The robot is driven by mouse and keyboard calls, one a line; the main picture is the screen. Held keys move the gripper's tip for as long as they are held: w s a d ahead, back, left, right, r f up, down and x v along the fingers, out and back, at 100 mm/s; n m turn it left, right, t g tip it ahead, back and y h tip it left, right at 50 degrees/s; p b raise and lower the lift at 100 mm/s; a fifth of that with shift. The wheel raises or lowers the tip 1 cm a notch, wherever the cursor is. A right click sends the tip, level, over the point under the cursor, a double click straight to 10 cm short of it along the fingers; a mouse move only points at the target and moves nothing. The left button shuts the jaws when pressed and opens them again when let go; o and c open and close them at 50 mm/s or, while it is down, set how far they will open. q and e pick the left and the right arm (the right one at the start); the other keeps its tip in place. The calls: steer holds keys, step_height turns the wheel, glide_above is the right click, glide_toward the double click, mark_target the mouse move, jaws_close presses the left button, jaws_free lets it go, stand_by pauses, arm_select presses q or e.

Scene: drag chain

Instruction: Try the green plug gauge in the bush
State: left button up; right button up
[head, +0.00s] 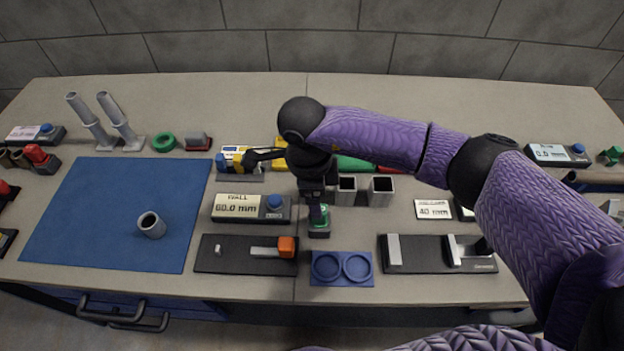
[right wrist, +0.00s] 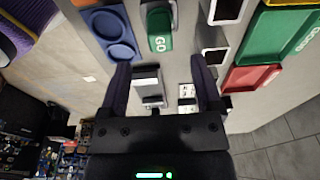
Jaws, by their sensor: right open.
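A green block marked GO (right wrist: 160,30), which looks like the green plug gauge's handle, sits in a dark stand at the middle of the bench. It also shows in the head view (head: 319,217), partly covered by my right gripper (head: 317,197). In the right wrist view my right gripper (right wrist: 161,75) is open with nothing between its fingers, and the green block lies beyond the fingertips. The bush (head: 150,224), a short grey hollow cylinder, is on the blue mat (head: 90,235) at the left. My left gripper is in neither view.
A display marked WALL (head: 238,206) and a dark fixture with an orange slider (head: 287,247) are left of the stand. A blue tray with two round recesses (head: 342,267) is in front. Square grey tubes (head: 381,190) stand close right. The mat is mostly clear.

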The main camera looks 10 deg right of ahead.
mark_target(322, 222)
steer(key=f, duration=0.6)
steer(key=shift+s+d+f+b, duration=0.1)
steer(key=shift+d+f+b, duration=0.1)
steer(key=shift+d+b, duration=0.2)
jaws_close()
